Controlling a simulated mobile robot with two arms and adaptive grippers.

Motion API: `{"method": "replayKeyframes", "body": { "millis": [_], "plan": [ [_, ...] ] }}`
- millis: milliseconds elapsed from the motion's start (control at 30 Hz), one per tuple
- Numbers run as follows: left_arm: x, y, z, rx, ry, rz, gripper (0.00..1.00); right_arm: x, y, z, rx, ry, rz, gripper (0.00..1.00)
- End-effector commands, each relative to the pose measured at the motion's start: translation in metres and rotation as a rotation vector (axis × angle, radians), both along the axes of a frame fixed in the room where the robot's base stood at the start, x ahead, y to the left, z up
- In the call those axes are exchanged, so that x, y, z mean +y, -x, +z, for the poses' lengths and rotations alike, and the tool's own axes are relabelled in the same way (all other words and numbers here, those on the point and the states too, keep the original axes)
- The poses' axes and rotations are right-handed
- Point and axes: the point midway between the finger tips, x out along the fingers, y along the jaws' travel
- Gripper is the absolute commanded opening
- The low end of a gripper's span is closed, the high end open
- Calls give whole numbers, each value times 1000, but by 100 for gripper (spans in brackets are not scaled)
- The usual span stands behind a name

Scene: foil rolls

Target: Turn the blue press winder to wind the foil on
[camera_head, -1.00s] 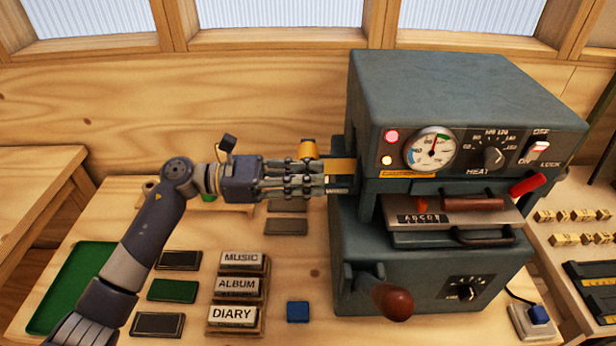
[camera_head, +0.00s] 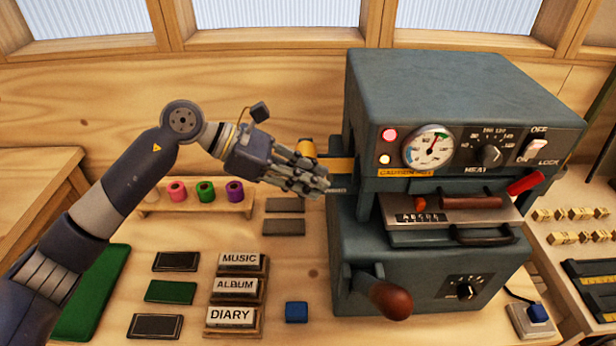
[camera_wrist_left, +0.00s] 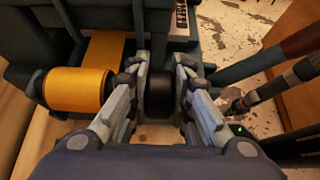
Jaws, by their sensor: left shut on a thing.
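The grey-blue press (camera_head: 450,110) stands on the bench, with a gold foil roll (camera_head: 307,148) on its left side; the roll also shows in the left wrist view (camera_wrist_left: 78,89). A strip of gold foil (camera_head: 342,166) runs from the roll into the press. My left gripper (camera_head: 322,186) is at the press's left side, just below the roll. In the left wrist view its fingers (camera_wrist_left: 159,90) are shut on a dark round knob (camera_wrist_left: 158,97), the winder, beside the gold roll. The knob looks black there, and its blue colour does not show. My right gripper is not in view.
A wooden rack with pink, green and purple rolls (camera_head: 205,191) stands behind my left arm. MUSIC, ALBUM and DIARY blocks (camera_head: 236,287), a blue block (camera_head: 297,312) and several dark and green pieces lie in front. The press's brown-handled lever (camera_head: 390,300) juts forward.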

Motion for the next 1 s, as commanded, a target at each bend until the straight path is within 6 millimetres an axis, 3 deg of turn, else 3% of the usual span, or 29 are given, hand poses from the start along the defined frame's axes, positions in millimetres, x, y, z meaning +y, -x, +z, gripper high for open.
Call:
{"method": "replayKeyframes", "body": {
  "millis": [667,700,767,1000],
  "plan": [
    [-1,0,0,1,-77,-1,0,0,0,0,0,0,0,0],
    [-1,0,0,1,-77,-1,24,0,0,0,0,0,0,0],
    [-1,0,0,1,-77,-1,38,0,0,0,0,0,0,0],
    [-1,0,0,1,-77,-1,40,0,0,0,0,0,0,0]
  ]
}}
